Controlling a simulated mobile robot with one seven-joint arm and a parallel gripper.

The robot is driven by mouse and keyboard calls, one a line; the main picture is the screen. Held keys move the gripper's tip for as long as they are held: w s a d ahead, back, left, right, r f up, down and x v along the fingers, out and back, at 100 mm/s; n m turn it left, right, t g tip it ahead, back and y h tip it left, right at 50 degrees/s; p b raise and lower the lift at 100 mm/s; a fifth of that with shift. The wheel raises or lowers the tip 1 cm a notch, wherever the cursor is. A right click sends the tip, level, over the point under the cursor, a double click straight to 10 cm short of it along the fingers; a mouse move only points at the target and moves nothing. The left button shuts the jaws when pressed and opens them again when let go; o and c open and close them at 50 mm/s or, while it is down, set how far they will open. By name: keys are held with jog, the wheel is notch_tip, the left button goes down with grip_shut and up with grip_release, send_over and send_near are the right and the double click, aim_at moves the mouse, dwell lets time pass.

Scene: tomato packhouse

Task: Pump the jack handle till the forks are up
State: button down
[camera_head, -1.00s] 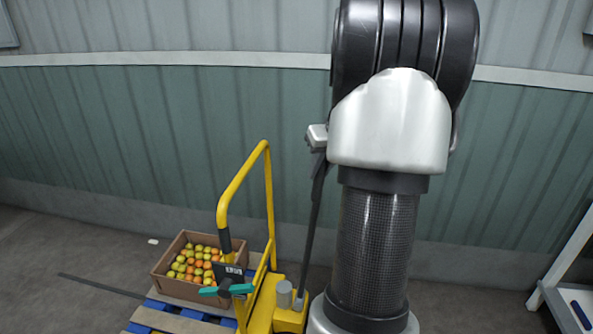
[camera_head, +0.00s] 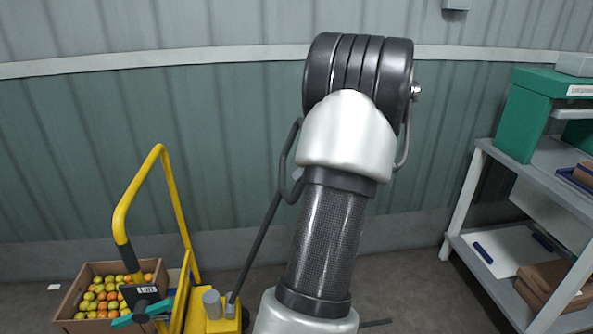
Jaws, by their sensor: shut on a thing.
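The yellow pallet jack (camera_head: 215,325) stands at the lower left in the head view, cut off by the bottom edge. Its dark jack handle (camera_head: 258,243) slants up to the right from the grey pump cylinder (camera_head: 211,304) area. The handle's loop (camera_head: 284,165) shows at its left side, and the rest passes behind my arm. My gripper is hidden behind my own arm links, so its hold on the handle cannot be seen. The forks are not visible, so their height cannot be told.
A cardboard box of tomatoes (camera_head: 72,324) sits left of the jack, near a yellow tube frame (camera_head: 126,205) with a teal lever (camera_head: 122,321). A grey shelf rack (camera_head: 470,190) with a green bin (camera_head: 515,120) stands right. A corrugated wall (camera_head: 230,130) closes the back.

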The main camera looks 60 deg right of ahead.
jog(key=shift+a+f, duration=0.1)
jog(key=shift+f, duration=0.05)
jog(key=c, duration=1.6)
grip_release()
jog(key=shift+o, duration=0.2)
jog(key=p+v, duration=0.3)
jog(key=v, duration=1.4)
jog(key=shift+s+r, duration=0.2)
